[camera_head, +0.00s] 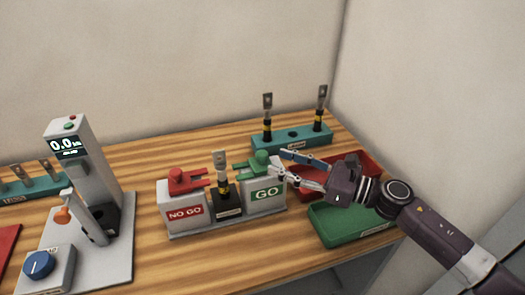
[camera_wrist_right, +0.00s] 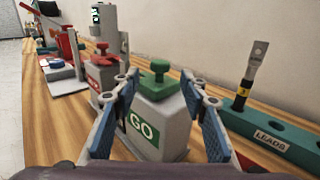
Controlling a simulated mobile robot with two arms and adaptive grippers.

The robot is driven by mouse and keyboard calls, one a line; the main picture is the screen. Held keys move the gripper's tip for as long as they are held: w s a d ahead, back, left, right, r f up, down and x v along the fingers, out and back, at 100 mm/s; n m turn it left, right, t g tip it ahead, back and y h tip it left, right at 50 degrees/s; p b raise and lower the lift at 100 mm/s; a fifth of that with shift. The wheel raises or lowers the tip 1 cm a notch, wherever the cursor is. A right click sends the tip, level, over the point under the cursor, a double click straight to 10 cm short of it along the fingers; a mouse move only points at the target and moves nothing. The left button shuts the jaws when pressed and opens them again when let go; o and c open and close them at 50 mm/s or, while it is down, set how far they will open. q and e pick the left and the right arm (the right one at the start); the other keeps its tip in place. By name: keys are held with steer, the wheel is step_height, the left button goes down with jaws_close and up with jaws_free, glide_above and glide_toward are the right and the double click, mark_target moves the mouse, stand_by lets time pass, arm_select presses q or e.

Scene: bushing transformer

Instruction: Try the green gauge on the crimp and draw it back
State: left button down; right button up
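The green gauge (camera_head: 262,158) sits on the grey GO block (camera_head: 265,193), its forked end pointing left toward the upright lead. Its knob also shows in the right wrist view (camera_wrist_right: 159,72). The lead with the crimp (camera_head: 222,187) stands upright in a black holder between the GO and NO GO blocks. The red gauge (camera_head: 178,177) rests on the NO GO block (camera_head: 183,210). My right gripper (camera_head: 277,162) is open just right of the green gauge, its fingers spread to either side of the knob in the wrist view. My left gripper is not in view.
A teal LEADS rack (camera_head: 292,143) with two upright leads stands behind. A red tray (camera_head: 370,163) and a green tray (camera_head: 350,228) lie at the right. A tester with a display (camera_head: 68,146) stands at the left. Table front middle is clear.

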mark_target(265, 154)
steer(key=p+x, duration=0.2)
steer(key=x, duration=0.3)
steer(key=shift+w+a+r, duration=0.15)
steer(key=shift+a, duration=0.15)
steer(key=shift+w+a, duration=0.1)
steer(key=shift+a, duration=0.25)
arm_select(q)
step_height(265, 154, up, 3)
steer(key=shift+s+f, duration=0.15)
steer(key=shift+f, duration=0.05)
arm_select(e)
jaws_close()
